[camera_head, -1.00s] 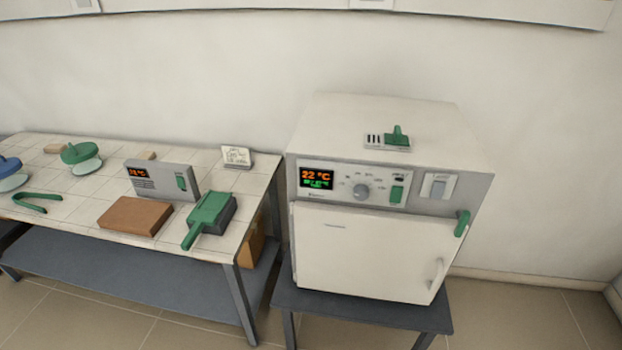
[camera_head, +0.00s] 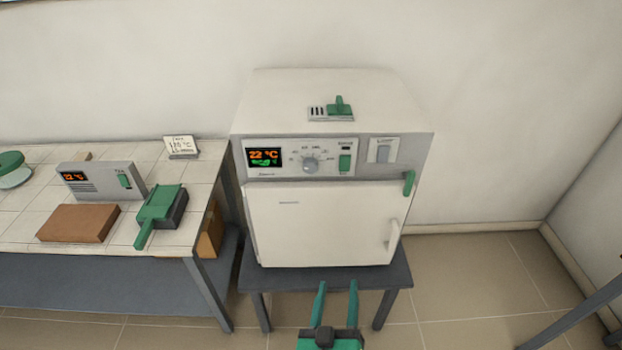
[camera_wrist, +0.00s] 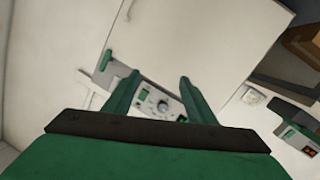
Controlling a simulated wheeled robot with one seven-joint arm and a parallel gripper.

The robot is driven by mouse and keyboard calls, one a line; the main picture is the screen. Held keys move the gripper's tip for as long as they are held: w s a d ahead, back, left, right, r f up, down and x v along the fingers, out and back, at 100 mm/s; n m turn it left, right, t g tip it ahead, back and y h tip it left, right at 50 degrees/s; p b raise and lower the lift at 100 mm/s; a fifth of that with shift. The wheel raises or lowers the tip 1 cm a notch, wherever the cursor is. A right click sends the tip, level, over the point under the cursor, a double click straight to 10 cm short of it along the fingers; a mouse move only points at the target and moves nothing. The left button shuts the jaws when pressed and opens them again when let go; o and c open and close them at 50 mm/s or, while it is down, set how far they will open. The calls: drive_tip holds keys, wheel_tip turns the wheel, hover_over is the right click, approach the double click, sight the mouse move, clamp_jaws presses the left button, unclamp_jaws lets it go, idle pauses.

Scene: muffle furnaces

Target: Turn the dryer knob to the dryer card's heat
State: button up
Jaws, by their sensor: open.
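The dryer (camera_head: 325,225) is a white box with a shut door on a dark stand. Its round grey knob (camera_head: 311,164) sits mid-panel, ringed by small marks too small to read. It also shows in the wrist view as a small disc (camera_wrist: 163,106) between my fingers. Left of it a display (camera_head: 264,157) reads 22 °C in orange, with green text below. The white card (camera_head: 181,146) stands on the tiled table's back right corner; its writing is too blurred to read. My gripper (camera_head: 335,288) is open and empty, in front of and below the dryer door, apart from the knob.
A green latch (camera_head: 409,183) and door handle (camera_head: 393,234) stick out at the right. The tiled table (camera_head: 20,222) holds a brown block (camera_head: 78,223) and green scoop-like tool (camera_head: 160,208).

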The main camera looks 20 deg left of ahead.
drive_tip(key=w+a+r+n+y, duration=0.2)
drive_tip(key=w+a+r+n, duration=0.1)
drive_tip(key=w+a+r, duration=0.3)
drive_tip(key=n+y, duration=0.2)
drive_tip(key=n, duration=0.1)
approach(311, 169)
drive_tip(key=x, duration=0.8)
drive_tip(key=c, duration=1)
drive_tip(key=shift+c, duration=0.2)
